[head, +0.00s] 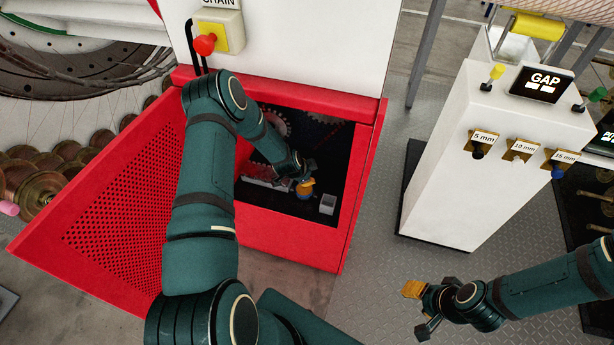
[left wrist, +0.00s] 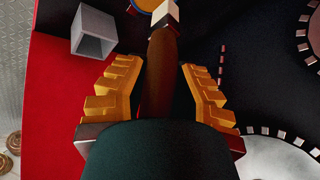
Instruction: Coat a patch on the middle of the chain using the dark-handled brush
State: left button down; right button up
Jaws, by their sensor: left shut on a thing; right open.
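My left arm reaches into the open red cabinet (head: 360,190), and my left gripper (head: 305,183) is low inside it. In the left wrist view its yellow fingers (left wrist: 160,92) are shut on the brush (left wrist: 159,75), which has a dark brown handle and a pale collar at the top edge. The bristles are out of frame. A blue pot with a yellow rim (left wrist: 143,4) is partly cut off just beyond the collar. A row of small red marks (left wrist: 221,65) may be part of the chain; the chain is hard to make out. My right gripper (head: 424,311) is open and empty over the floor.
The red perforated door (head: 130,215) stands open at left. Toothed sprockets (left wrist: 285,158) are inside the cabinet, with a small grey square holder (head: 327,204) at its front right. A white GAP pedestal (head: 450,170) stands at right. Grey floor lies between.

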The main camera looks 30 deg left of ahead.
pick_arm(q)
jog(key=shift+r+p, duration=0.95)
jog(key=shift+r, duration=1.1)
